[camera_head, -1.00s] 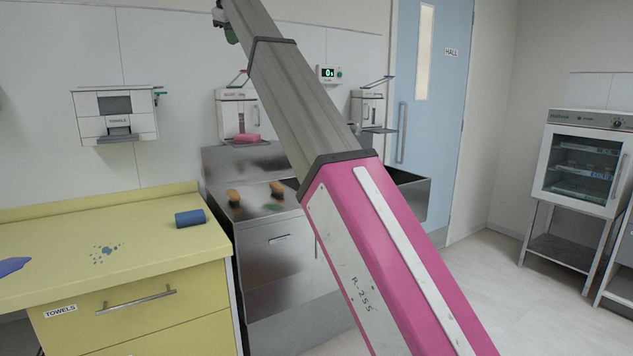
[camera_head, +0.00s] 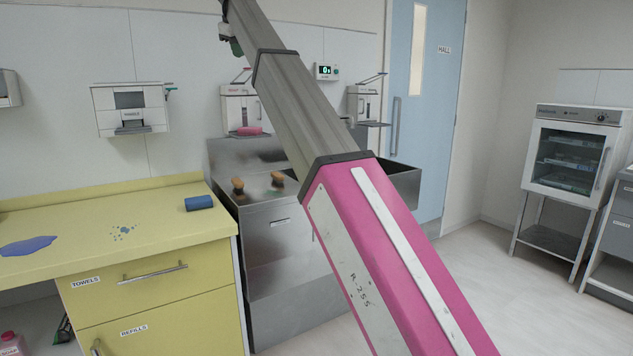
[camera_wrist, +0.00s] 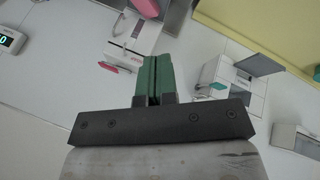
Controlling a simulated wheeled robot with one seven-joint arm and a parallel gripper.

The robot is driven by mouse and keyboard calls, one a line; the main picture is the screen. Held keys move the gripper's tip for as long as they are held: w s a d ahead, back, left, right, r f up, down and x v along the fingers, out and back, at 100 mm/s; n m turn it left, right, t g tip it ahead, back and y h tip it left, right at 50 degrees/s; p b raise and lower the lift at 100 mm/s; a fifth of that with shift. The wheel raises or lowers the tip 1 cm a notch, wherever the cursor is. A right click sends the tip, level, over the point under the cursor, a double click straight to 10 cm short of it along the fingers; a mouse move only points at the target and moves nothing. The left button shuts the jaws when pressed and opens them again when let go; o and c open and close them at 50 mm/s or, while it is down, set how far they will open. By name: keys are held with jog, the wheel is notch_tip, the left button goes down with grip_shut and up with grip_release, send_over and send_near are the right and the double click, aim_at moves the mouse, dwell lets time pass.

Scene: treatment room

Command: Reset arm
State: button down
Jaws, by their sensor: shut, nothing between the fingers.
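My arm, pink with a grey forward section, reaches up across the middle of the head view. In the wrist view my gripper (camera_wrist: 154,78) shows two green fingers pressed together with nothing between them. It is in the air, with wall dispensers and the wall beyond it. In the head view only a bit of green at the arm's far end shows at the top, and the fingertips cannot be made out there.
A steel sink unit (camera_head: 285,260) stands behind my arm. A towel dispenser (camera_head: 131,108) hangs on the wall. A glass-door cabinet (camera_head: 570,155) stands right; open floor lies before it.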

jog(key=w+d+f+m+g, duration=0.15)
jog(key=d+f, duration=0.55)
jog(key=f, duration=1)
jog(key=d+f+m+h, duration=0.15)
jog(key=d+f, duration=0.55)
jog(key=f, duration=0.9)
jog(key=d+f+m+g, duration=0.15)
jog(key=d+f, duration=0.65)
jog(key=f, duration=0.9)
jog(key=s+d+f+m, duration=0.1)
jog(key=s+d+f, duration=0.3)
jog(key=f, duration=0.3)
jog(key=s+d+f+m+g, duration=0.1)
jog(key=s+d+f, duration=0.25)
jog(key=f, duration=0.25)
jog(key=s+d+f+m, duration=0.2)
jog(key=s+d+f, duration=0.1)
jog(key=d+f, duration=0.3)
jog(key=s+d+f+m+g, duration=0.1)
jog(key=s+d+f, duration=0.3)
jog(key=s+f, duration=0.4)
jog(key=s+d+f+m+g, duration=0.1)
jog(key=s+d+f+m, duration=0.1)
jog(key=s+d+f, duration=0.2)
jog(key=s+f+y, duration=0.1)
jog(key=s+f, duration=0.2)
jog(key=s, duration=0.2)
jog(key=shift+s+d+f, duration=0.2)
jog(key=shift+s+f, duration=0.1)
jog(key=shift+f, duration=0.1)
